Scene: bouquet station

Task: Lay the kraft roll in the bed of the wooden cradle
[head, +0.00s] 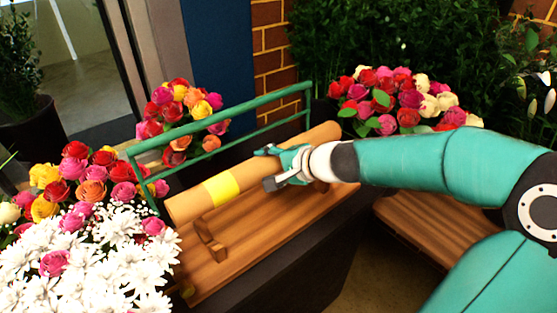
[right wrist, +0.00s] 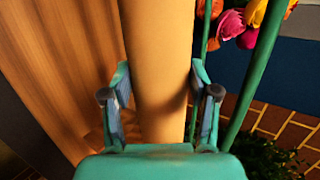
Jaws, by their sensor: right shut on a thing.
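The kraft roll (head: 255,170) is a long brown tube with a yellow band, slanting across the wooden table beside the green rail. My right gripper (head: 268,168) is shut on it, to the right of the band. In the right wrist view the roll (right wrist: 158,60) runs between the two fingers of my right gripper (right wrist: 162,95). The wooden cradle (head: 209,243) shows as a notched support on the table, just in front of and below the roll. The rest of the cradle is mostly hidden by the roll and gripper. I cannot tell whether the roll touches it. My left gripper is out of view.
The green rail (head: 225,119) runs along the table's back edge. White flowers (head: 85,260) and mixed roses (head: 90,185) crowd the left end. More roses stand behind the rail and at back right (head: 400,98). The table's front strip (head: 270,240) is bare.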

